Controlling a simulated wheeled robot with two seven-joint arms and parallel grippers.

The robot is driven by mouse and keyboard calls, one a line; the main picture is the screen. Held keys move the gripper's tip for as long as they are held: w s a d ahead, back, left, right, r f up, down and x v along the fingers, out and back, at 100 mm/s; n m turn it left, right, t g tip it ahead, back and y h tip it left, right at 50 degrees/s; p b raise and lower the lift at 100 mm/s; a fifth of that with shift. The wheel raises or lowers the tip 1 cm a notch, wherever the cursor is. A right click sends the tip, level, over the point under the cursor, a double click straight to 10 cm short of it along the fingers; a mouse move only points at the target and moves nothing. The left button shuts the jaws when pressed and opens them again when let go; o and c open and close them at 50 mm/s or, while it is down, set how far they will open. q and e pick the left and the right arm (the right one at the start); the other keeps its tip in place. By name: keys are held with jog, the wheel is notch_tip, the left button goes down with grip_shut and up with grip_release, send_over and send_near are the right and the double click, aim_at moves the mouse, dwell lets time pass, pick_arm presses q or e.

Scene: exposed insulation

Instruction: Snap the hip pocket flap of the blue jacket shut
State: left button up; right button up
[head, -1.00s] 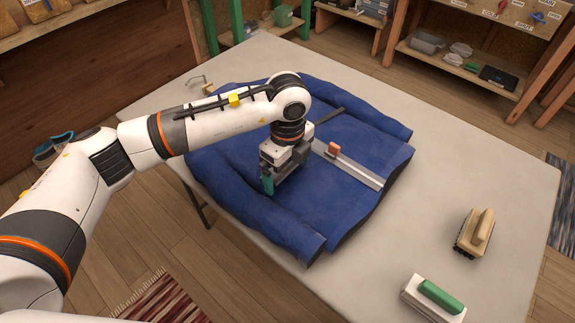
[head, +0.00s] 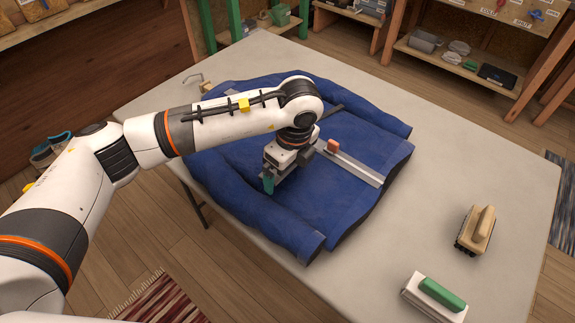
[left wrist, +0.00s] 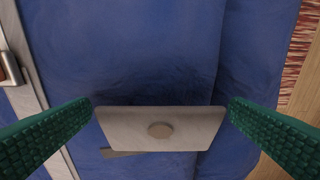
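The blue jacket (head: 345,215) lies flat on the pale table, its sleeves along the sides. My left gripper (head: 270,184) is low over the jacket's left front and points down. In the left wrist view its two green ridged fingers (left wrist: 160,108) are spread wide. Between them a pale grey rectangular flap (left wrist: 125,118) with a round snap (left wrist: 159,130) shows over the blue cloth. The fingers do not close on it. In the head view my gripper hides this flap. I cannot tell whether the snap is fastened. My right gripper is not in view.
A pale strip (head: 362,171) with an orange tab (head: 333,146) runs along the jacket's front, close to my gripper. A wooden brush (head: 475,232) and a green-handled block (head: 440,294) lie on the table at right. The table between them and the jacket is clear.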

pick_arm(q)
notch_tip(320, 180, up, 12)
jog(key=d, duration=0.1)
jog(key=shift+s+d+b, duration=0.15)
jog(key=shift+s+b, duration=0.25)
jog(key=shift+s, duration=0.05)
